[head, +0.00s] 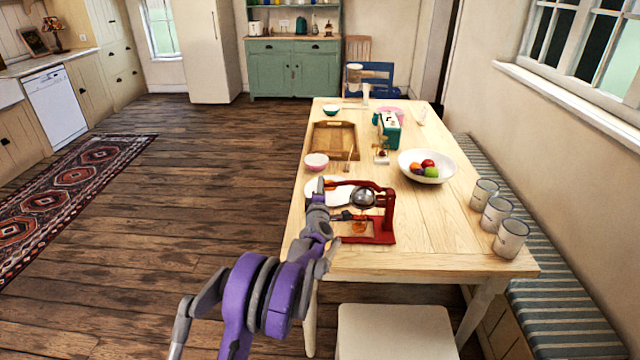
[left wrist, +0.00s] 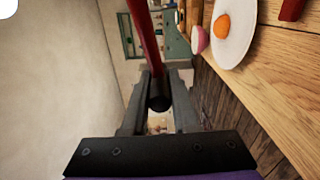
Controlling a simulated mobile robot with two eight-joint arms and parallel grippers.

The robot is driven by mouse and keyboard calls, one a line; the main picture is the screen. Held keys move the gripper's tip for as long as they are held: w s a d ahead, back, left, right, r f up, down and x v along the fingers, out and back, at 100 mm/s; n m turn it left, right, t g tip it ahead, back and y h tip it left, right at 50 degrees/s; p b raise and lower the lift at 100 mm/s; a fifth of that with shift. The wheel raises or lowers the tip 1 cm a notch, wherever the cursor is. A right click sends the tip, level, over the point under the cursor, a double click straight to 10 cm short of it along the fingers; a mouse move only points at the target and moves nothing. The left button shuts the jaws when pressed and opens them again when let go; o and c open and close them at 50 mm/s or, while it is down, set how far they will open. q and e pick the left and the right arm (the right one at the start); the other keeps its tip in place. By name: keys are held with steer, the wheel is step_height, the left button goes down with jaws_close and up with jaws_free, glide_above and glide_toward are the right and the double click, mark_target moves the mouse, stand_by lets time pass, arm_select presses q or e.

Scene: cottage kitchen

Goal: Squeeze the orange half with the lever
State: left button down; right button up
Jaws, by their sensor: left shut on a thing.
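A red lever press (head: 388,218) stands near the front of the wooden table, with a metal dome (head: 363,197) under its arm. Something orange (head: 358,228) shows low at its base; I cannot tell if it is the orange half or juice. Its red lever (left wrist: 153,40) ends in a dark knob (left wrist: 159,101). My left gripper (head: 322,187) is at the left end of the lever. In the left wrist view its two grey fingers are shut around the lever by the knob. My right gripper is not in view.
A white plate (left wrist: 238,50) with an orange piece (left wrist: 221,25) lies beside the press. A pink bowl (head: 316,162), a wooden tray (head: 322,150) and a fruit bowl (head: 442,177) stand behind.

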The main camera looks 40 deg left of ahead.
arm_select(q)
steer(key=shift+f, duration=0.35)
steer(key=c, duration=0.7)
jaws_free()
steer(key=shift+w+d, duration=0.1)
steer(key=b+v, duration=0.1)
steer(key=v, duration=1)
